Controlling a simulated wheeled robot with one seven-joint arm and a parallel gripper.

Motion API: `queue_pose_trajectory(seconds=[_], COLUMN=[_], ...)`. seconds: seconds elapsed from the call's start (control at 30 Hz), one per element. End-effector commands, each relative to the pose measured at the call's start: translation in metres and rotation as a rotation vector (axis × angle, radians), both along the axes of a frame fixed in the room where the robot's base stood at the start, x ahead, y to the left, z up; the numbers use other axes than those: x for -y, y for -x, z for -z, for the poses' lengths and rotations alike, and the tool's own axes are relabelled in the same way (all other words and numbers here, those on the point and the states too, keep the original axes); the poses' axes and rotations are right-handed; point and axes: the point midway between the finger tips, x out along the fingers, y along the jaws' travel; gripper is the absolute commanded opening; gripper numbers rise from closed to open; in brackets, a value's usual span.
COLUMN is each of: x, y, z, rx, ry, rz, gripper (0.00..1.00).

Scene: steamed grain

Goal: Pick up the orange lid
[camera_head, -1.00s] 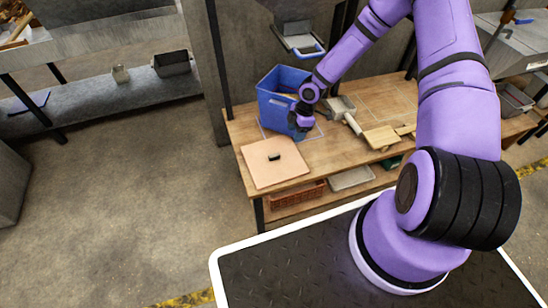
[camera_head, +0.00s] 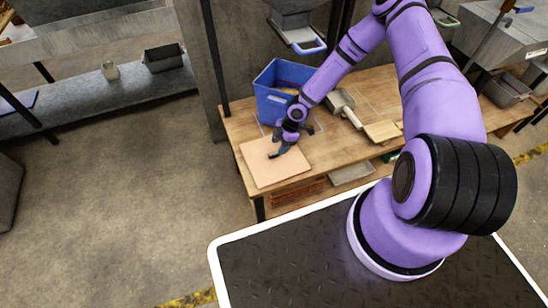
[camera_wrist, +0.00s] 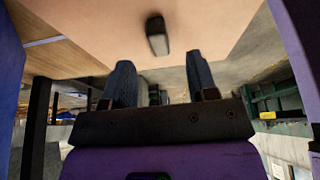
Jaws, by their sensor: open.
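The orange lid (camera_head: 276,177) is a flat, pale orange square lying on the wooden bench at its left front. A short black handle (camera_wrist: 157,35) stands up from it. My gripper (camera_head: 291,143) is over the back part of the lid, beside the handle, with its fingers apart and empty. In the wrist view the lid (camera_wrist: 225,20) fills the top, and the handle shows beyond the two dark fingertips, roughly in line with the gap between them. In the head view the handle is partly confused with the dark fingers.
A blue bin (camera_head: 272,103) stands on the bench just behind my gripper. A metal scoop (camera_head: 343,104) and a small wooden board (camera_head: 382,131) lie to the right. A shelf under the bench holds a brown crate (camera_head: 297,191) and a pale tray (camera_head: 351,172).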

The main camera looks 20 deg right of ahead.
Motion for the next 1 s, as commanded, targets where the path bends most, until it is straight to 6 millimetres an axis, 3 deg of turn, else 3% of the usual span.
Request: queue_pose_trajectory(seconds=[0.3,0.63,0.87,1.0], x=[-0.019,-0.021,-0.021,-0.021], y=[-0.001,-0.001,-0.001,-0.001], z=[0.037,0.042,0.042,0.042], rx=[-0.001,0.0,0.0,0.001], ry=[0.001,0.001,0.001,0.0], rz=[0.0,0.001,0.0,0.0], gripper=[0.53,0.53,0.0,0.0])
